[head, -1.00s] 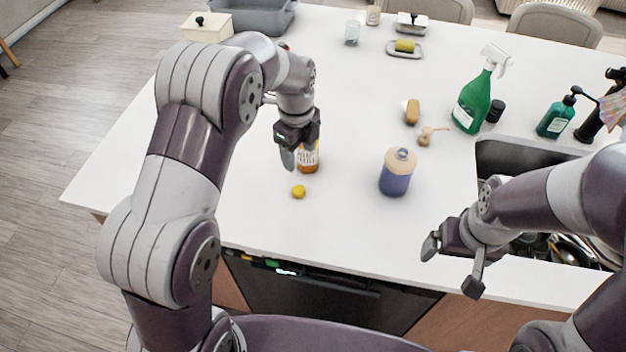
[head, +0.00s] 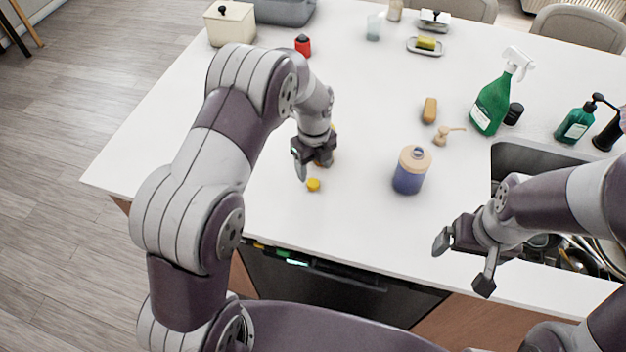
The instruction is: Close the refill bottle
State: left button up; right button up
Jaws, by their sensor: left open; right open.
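Which bottle is the refill bottle is not marked. My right gripper (head: 463,264) is open and empty near the counter's front edge, left of the sink.
A green spray bottle (head: 492,103), a black cap (head: 514,113) and a green pump bottle (head: 576,124) stand at right by the sink (head: 520,157). A brown sponge (head: 429,110), a soap dish (head: 425,50) and a red-topped jar (head: 303,45) lie further back.

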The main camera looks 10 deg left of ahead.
aim_at(314, 183)
pick_arm(q)
jog(key=shift+f, duration=0.15)
jog(key=shift+s+f, duration=0.1)
jog(key=shift+f, duration=0.1)
notch_tip(314, 183, down, 4)
jog(key=shift+r+p, duration=0.1)
jog(key=shift+p, duration=1)
jog(key=shift+f, duration=0.55)
jog(key=c, duration=1.1)
